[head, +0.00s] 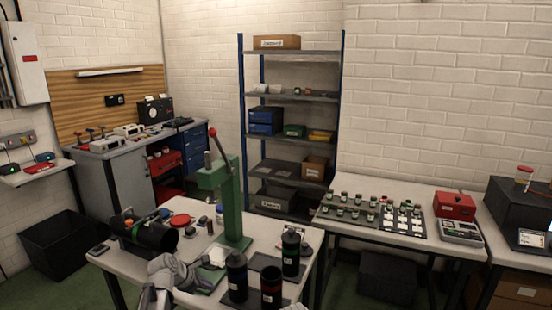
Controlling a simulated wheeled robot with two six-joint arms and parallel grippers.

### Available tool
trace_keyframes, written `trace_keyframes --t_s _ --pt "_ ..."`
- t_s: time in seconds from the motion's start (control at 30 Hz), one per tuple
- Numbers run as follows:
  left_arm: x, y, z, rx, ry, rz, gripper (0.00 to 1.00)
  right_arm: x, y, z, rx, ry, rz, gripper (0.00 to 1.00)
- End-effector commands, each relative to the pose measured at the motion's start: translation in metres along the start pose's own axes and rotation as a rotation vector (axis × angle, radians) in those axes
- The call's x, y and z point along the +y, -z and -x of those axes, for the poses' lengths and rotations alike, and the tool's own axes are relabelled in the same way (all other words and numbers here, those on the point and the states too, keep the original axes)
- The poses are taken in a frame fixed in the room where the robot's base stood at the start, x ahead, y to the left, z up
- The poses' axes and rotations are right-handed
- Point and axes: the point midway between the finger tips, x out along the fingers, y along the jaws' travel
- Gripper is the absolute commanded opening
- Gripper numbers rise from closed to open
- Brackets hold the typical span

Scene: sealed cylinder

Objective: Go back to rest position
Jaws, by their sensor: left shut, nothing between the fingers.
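My left gripper (188,273) is low in the head view, above the near edge of the white worktable (190,206). It is shut and empty. Its arm comes in from the bottom edge. Several dark cylinders are on this table: one lies on its side in a cradle (155,236) at the left, and upright ones stand right of my gripper, a black one (237,277), a black one farther back (291,254) and an open one with a red inside (271,287). My right gripper is not clearly visible.
A green press (228,200) with a red-knobbed lever stands mid-table, behind my gripper. A side table (345,232) at the right holds trays of small jars and a red box (455,206). A shelf rack (290,95) stands at the back. A black bin (65,243) is on the floor at left.

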Motion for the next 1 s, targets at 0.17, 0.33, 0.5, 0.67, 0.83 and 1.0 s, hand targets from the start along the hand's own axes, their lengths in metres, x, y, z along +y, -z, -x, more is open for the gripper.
trace_keyframes --t_s 0.17,0.33,0.5,0.67,0.83,1.0 --pt "-0.066 -0.024 -0.001 0.059 0.123 -0.392 0.00 0.001 -0.001 0.008 0.000 0.000 0.000 0.00" --pt "-0.151 -0.041 0.009 0.103 0.321 -0.968 0.00 0.002 -0.001 0.017 0.000 0.000 0.000 0.00" --pt "-0.226 -0.043 0.033 0.095 0.558 -1.554 0.00 0.002 -0.002 0.026 0.000 0.000 0.000 0.00" --pt "-0.272 -0.037 0.057 0.048 0.762 -1.974 0.00 0.003 -0.002 0.031 0.000 0.000 0.000 0.00" --pt "-0.294 -0.032 0.074 -0.004 0.901 -2.222 0.00 0.003 -0.002 0.034 0.000 0.000 0.000 0.00" --pt "-0.300 -0.030 0.078 -0.024 0.948 -2.297 0.00 0.003 -0.002 0.035 0.000 0.000 0.000 0.00"
